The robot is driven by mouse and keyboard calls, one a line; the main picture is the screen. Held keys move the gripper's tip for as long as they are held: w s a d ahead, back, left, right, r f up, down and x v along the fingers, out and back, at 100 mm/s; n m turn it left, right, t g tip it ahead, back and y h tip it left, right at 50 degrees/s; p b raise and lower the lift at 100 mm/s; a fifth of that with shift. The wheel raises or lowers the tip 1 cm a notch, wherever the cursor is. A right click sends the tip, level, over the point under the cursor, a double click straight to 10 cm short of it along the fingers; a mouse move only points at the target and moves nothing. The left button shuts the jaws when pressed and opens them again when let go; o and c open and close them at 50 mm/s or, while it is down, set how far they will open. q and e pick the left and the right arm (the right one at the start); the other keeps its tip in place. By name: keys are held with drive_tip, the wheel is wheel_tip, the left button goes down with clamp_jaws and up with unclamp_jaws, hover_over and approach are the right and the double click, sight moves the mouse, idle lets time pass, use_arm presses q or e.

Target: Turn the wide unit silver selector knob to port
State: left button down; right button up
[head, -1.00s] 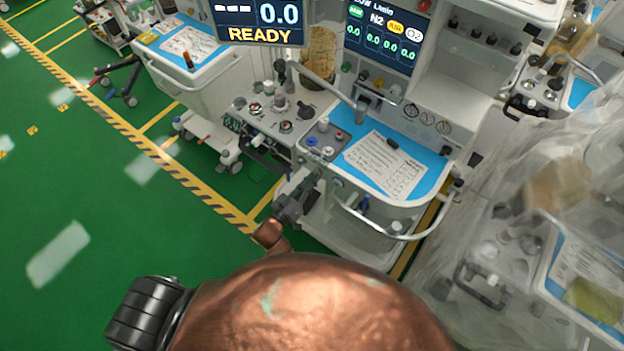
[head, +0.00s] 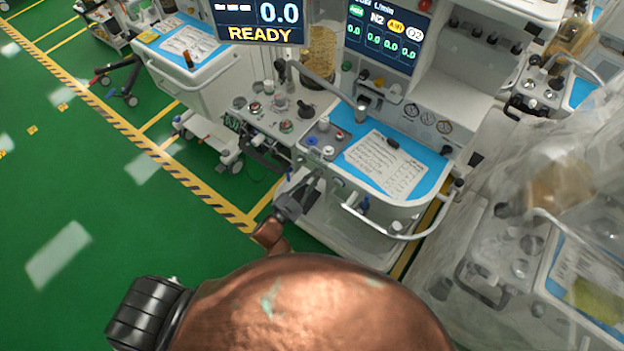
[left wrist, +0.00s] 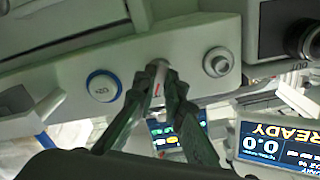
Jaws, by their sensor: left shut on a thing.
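The wide unit (head: 400,215) is the white cart with a blue worktop in the head view. Its silver selector knob (left wrist: 157,75) shows in the left wrist view as a narrow silver piece with a small red mark, on the pale front panel. My left gripper (left wrist: 162,78) is shut on this knob, with a finger on each side covering much of it. In the head view my left gripper (head: 314,180) is at the left front of the cart, and the knob cannot be made out there. My right gripper is not in view.
In the left wrist view a blue-ringed white button (left wrist: 103,86) and another silver knob (left wrist: 217,62) flank the held knob. A curved rail (head: 395,234) runs along the cart's front. Plastic-covered equipment (head: 530,215) stands at right. Green floor (head: 90,200) is free at left.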

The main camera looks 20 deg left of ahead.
use_arm(q)
drive_tip(key=shift+m+b, duration=0.3)
drive_tip(key=shift+m, duration=1.3)
drive_tip(key=c, duration=2)
unclamp_jaws()
drive_tip(key=shift+s, duration=0.1)
drive_tip(key=v, duration=1.1)
drive_tip(key=shift+s+a, duration=0.15)
drive_tip(key=shift+s, duration=0.25)
